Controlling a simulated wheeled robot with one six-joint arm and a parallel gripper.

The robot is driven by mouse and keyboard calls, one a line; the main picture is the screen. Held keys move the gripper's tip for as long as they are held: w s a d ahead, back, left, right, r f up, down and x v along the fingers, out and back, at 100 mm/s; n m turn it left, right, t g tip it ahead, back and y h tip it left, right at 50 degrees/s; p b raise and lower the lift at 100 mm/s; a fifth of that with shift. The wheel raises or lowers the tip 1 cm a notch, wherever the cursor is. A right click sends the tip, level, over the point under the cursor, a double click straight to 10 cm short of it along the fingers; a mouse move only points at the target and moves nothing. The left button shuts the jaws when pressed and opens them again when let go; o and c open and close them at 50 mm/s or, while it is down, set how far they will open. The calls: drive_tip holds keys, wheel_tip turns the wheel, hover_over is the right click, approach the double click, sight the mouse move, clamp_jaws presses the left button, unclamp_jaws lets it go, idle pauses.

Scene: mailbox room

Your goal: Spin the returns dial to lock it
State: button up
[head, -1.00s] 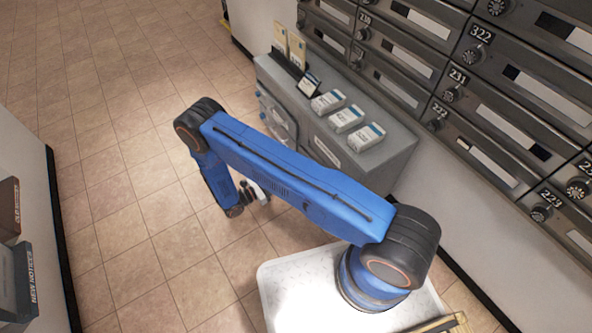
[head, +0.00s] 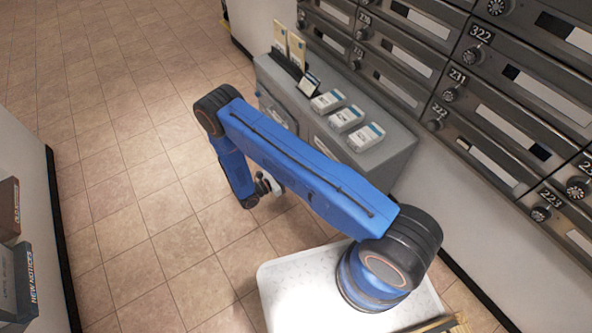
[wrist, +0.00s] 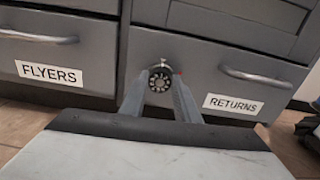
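The returns dial (wrist: 160,79), a dark round knob with pale marks, is on the grey drawer front in the wrist view. It sits left of the RETURNS label (wrist: 233,104) and the drawer handle (wrist: 256,77). A small red mark shows at its right. My gripper (wrist: 160,88) is open, its fingertips to the left and right of the dial; I cannot tell whether they touch it. In the head view my gripper (head: 268,184) is low in front of the cabinet (head: 392,152), and my arm hides the dial.
A drawer labelled FLYERS (wrist: 49,72) is left of the returns drawer. On the cabinet top are several white boxes (head: 346,119) and a card holder (head: 288,62). Mailboxes (head: 500,110) line the right wall. Boxes (head: 22,280) stand at the left. The tiled floor (head: 130,190) is open.

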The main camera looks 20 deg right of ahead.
drive_tip(key=shift+c, duration=1.3)
drive_tip(key=shift+f+m, duration=0.15)
drive_tip(key=shift+m, duration=8.15)
drive_tip(key=shift+f+m, duration=0.15)
drive_tip(key=shift+m, duration=8.15)
